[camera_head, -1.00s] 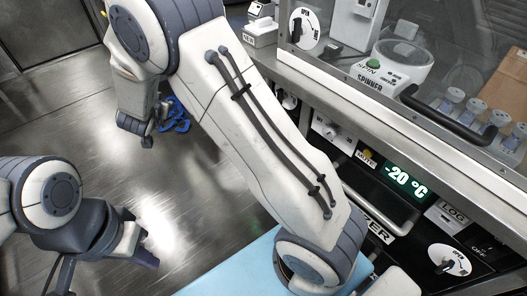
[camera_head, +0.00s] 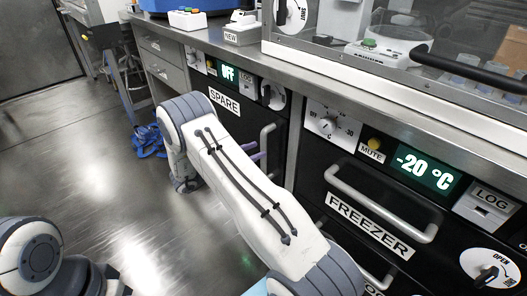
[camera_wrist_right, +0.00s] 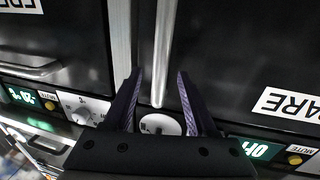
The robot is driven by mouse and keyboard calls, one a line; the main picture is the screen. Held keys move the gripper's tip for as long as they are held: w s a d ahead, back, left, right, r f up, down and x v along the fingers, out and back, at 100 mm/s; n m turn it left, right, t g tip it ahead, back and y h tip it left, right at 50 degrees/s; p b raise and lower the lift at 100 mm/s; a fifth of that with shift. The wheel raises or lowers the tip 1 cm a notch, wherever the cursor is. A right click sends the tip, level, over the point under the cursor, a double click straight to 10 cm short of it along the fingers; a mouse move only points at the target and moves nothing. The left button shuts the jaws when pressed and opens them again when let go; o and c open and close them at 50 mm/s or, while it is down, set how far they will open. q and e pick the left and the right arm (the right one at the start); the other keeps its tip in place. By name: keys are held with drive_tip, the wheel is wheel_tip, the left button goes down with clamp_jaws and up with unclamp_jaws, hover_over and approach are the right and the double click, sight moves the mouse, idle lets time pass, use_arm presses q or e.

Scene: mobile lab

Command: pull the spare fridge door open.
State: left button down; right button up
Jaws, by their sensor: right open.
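The spare fridge door (camera_head: 238,122) is a black panel under the SPARE label (camera_head: 225,103) and looks shut. Its upright metal handle (camera_head: 266,138) is at the door's right side. In the right wrist view the handle (camera_wrist_right: 163,55) runs down between the two fingers, and the door (camera_wrist_right: 245,60) fills the right side. My right gripper (camera_wrist_right: 158,82) is open, with dark purple fingers on either side of the handle in the picture; I cannot tell whether they touch it. In the head view my right arm hides most of this gripper. My left arm is at the lower left; its fingers are out of view.
The freezer door (camera_head: 385,225) with its horizontal handle (camera_head: 375,203) is right of the spare fridge. A round dial (camera_wrist_right: 160,124) lies just beyond the handle's end. The counter (camera_head: 330,85) overhangs above. A blue coiled thing (camera_head: 148,140) lies on the floor. Open floor lies left.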

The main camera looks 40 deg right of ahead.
sight(263, 147)
drive_tip(key=shift+s+d+b, duration=0.2)
drive_tip(key=shift+d+b, duration=0.2)
drive_tip(key=shift+d, duration=1.55)
clamp_jaws()
